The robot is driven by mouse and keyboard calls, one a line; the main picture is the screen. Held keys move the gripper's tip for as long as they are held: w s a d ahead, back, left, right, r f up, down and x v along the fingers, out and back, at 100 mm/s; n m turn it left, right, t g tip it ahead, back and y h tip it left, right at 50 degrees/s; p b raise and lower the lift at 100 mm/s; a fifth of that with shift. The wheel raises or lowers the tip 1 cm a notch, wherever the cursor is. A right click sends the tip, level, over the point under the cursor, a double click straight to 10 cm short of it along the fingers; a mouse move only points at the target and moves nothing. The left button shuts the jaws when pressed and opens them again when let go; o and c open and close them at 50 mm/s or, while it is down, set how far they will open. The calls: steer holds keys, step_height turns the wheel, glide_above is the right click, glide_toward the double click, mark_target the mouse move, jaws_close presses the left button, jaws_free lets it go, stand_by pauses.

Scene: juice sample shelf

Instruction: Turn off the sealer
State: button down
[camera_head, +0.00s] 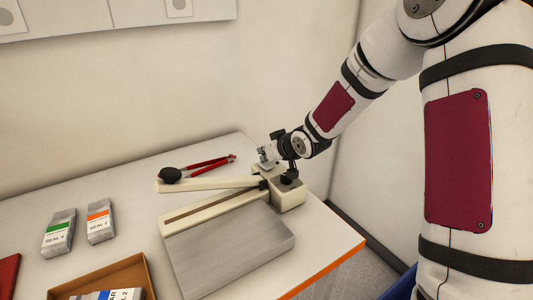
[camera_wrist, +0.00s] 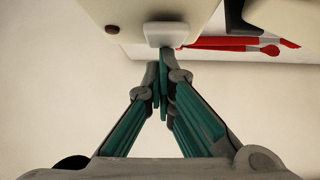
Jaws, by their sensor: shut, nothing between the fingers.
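The sealer (camera_head: 215,212) is a long cream device lying on the table, with a raised lever arm (camera_head: 215,184) that ends in a black knob (camera_head: 169,175) at the left. A grey plate (camera_head: 232,248) lies along its front. My gripper (camera_wrist: 161,72) is shut and empty. In the wrist view its fingertips point at a white rocker-like switch (camera_wrist: 166,34) on the cream housing (camera_wrist: 135,12), very close to it. I cannot tell whether they touch. A small dark red dot (camera_wrist: 112,29) sits left of the switch. In the head view the fingertips are hard to make out at the sealer's right end.
Red-handled pliers (camera_head: 208,163) lie behind the lever arm and also show in the wrist view (camera_wrist: 225,43). A brown tray (camera_head: 137,262) is at the front. The wall is close behind.

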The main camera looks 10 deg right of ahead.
steer(key=shift+s+f, duration=0.2)
